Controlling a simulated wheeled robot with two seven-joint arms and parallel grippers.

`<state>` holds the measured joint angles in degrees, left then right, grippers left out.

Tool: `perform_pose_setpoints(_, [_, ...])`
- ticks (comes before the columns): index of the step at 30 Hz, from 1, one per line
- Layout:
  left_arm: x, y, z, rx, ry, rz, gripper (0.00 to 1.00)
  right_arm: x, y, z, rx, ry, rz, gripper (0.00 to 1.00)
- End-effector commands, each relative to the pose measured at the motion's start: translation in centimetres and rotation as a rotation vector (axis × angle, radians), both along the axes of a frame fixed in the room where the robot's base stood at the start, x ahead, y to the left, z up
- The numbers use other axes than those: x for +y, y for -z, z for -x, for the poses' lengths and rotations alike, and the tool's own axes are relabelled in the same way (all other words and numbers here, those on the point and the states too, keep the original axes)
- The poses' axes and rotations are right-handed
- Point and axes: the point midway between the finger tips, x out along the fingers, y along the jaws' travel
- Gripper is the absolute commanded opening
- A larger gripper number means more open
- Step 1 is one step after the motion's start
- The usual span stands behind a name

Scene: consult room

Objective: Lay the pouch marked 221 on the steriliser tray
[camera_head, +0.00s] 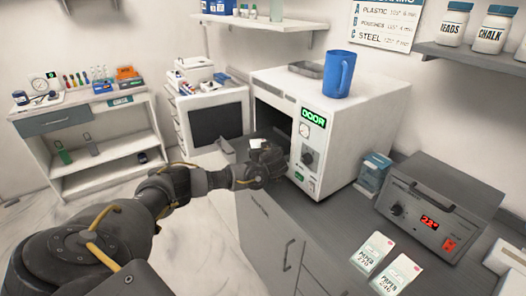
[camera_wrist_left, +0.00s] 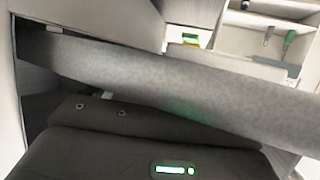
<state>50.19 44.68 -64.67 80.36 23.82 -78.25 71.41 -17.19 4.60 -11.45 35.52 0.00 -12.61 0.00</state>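The white steriliser (camera_head: 345,120) stands on the counter with its left-facing chamber (camera_head: 272,95) open and dark. My left gripper (camera_head: 262,158) is just in front of and below the opening. A small white piece (camera_head: 255,143) shows at its fingers; I cannot read a number on it or tell whether it is gripped. The steriliser tray cannot be made out clearly. In the left wrist view a grey speckled bar (camera_wrist_left: 170,85) crosses close in front of my dark gripper body, and the fingertips are hidden. My right gripper is out of view.
Two white pouches (camera_head: 372,252) (camera_head: 402,272) lie on the counter at the front right; their small numbers are hard to read. A grey sealer (camera_head: 435,215) with a red display and a blue box (camera_head: 374,172) are nearby. A blue mug (camera_head: 338,75) stands on the steriliser.

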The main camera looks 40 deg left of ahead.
Motion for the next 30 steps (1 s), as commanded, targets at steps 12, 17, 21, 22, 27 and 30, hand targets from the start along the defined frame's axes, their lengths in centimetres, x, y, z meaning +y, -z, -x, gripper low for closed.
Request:
perform_pose_setpoints(12, [-0.8, -0.7, 0.5, -0.005, 0.002, -0.003, 0.79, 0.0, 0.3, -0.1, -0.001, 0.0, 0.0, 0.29])
perform_pose_setpoints(17, [-3.0, -1.7, 2.3, -0.005, 0.006, -0.002, 0.79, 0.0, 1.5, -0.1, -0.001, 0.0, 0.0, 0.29])
perform_pose_setpoints(21, [-5.2, -2.8, 4.1, -0.004, 0.006, -0.001, 0.79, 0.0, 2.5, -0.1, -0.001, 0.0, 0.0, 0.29])
perform_pose_setpoints(22, [-5.6, -3.0, 4.4, -0.004, 0.005, 0.0, 0.79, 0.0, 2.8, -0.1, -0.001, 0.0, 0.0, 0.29])
perform_pose_setpoints(27, [-7.5, -4.0, 6.1, -0.001, 0.003, 0.001, 0.79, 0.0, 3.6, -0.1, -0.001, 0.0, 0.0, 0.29])
perform_pose_setpoints(30, [-8.1, -4.5, 6.7, -0.002, 0.0, 0.001, 0.79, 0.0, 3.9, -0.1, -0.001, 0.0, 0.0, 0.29])
